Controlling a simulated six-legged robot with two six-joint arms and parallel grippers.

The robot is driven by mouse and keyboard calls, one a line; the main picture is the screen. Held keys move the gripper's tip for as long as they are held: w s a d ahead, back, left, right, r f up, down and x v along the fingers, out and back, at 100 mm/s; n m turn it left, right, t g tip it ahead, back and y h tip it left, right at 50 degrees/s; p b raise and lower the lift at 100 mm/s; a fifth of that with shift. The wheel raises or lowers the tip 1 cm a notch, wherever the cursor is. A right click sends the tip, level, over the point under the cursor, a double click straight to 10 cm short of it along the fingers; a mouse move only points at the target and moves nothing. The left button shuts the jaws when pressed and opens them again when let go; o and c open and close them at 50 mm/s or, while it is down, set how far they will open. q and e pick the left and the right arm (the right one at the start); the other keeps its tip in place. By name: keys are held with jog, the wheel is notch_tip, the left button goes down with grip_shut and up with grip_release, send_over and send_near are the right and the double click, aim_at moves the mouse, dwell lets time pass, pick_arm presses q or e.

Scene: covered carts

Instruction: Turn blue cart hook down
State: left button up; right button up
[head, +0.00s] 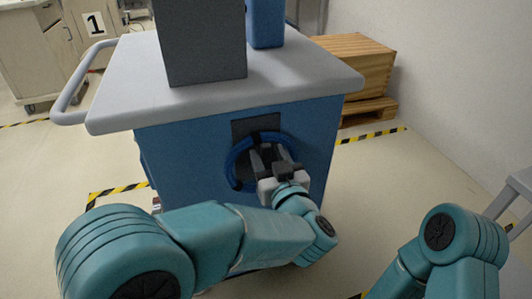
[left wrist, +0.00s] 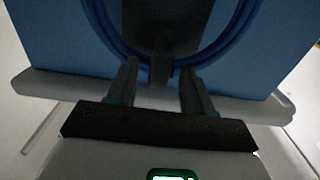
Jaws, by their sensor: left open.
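The blue cart (head: 190,160) stands in front of me in the head view, with a light grey top. A dark plate (head: 252,127) is on its facing side, and a coiled blue cable (head: 232,165) hangs there. The dark hook (left wrist: 161,62) shows in the left wrist view inside the loop of blue cable (left wrist: 100,25). My left gripper (head: 268,155) is at the coil, its fingers pointing at the cart side. In the left wrist view its fingers (left wrist: 159,78) are open, with the hook's lower part between them; contact cannot be told. My right gripper is out of view.
A dark grey box (head: 200,45) and a blue object (head: 265,22) stand on the cart top. A wooden crate (head: 350,60) on a pallet is behind right, near the wall. Another cart (head: 30,50) is back left.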

pick_arm(q)
jog(key=shift+s+r, duration=0.15)
jog(key=shift+r, duration=0.05)
jog(key=shift+f, duration=0.1)
jog(key=c, duration=0.4)
grip_shut()
